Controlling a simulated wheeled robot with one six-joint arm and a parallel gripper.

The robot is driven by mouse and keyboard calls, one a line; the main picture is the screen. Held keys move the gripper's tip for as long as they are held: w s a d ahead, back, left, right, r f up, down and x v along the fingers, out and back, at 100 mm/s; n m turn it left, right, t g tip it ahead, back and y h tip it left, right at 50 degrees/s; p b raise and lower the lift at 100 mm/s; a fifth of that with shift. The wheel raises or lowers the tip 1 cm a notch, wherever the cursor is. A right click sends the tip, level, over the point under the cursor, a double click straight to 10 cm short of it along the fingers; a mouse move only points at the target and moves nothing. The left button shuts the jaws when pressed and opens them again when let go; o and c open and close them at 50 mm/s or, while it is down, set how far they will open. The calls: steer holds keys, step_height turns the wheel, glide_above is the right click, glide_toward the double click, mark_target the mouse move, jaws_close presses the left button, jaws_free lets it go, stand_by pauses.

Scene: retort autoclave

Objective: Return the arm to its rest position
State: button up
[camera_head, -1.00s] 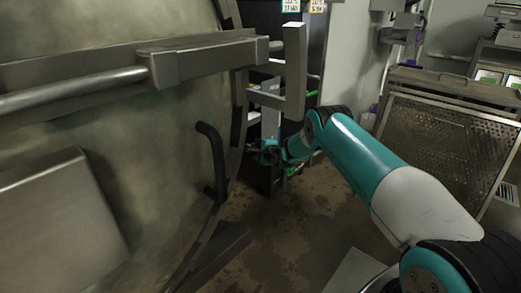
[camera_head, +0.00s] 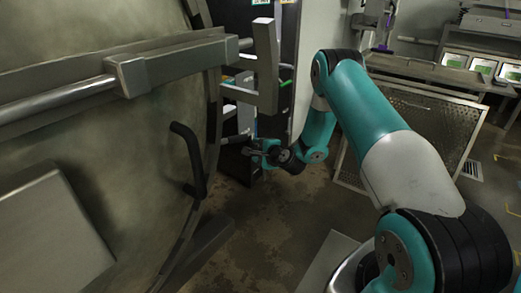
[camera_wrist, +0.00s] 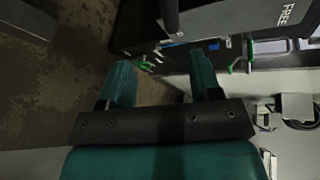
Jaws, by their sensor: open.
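My teal and white arm reaches from the lower right in the head view, with its elbow raised and its forearm bent down. My gripper (camera_head: 252,151) is at the end, beside the edge of the large round autoclave door (camera_head: 110,165), close to the right of the black bent door handle (camera_head: 188,160). I cannot tell from the head view whether they touch. In the wrist view my gripper (camera_wrist: 163,85) has two teal fingers standing well apart, with nothing between them.
A dark cabinet (camera_wrist: 140,22) with green clips lies ahead of the fingers in the wrist view. A perforated metal panel (camera_head: 420,125) stands to the right in the head view, with small screens behind it. The stained floor (camera_head: 270,215) below is open.

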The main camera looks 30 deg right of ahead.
steer(key=shift+s+r, duration=0.25)
steer(key=shift+s, duration=0.25)
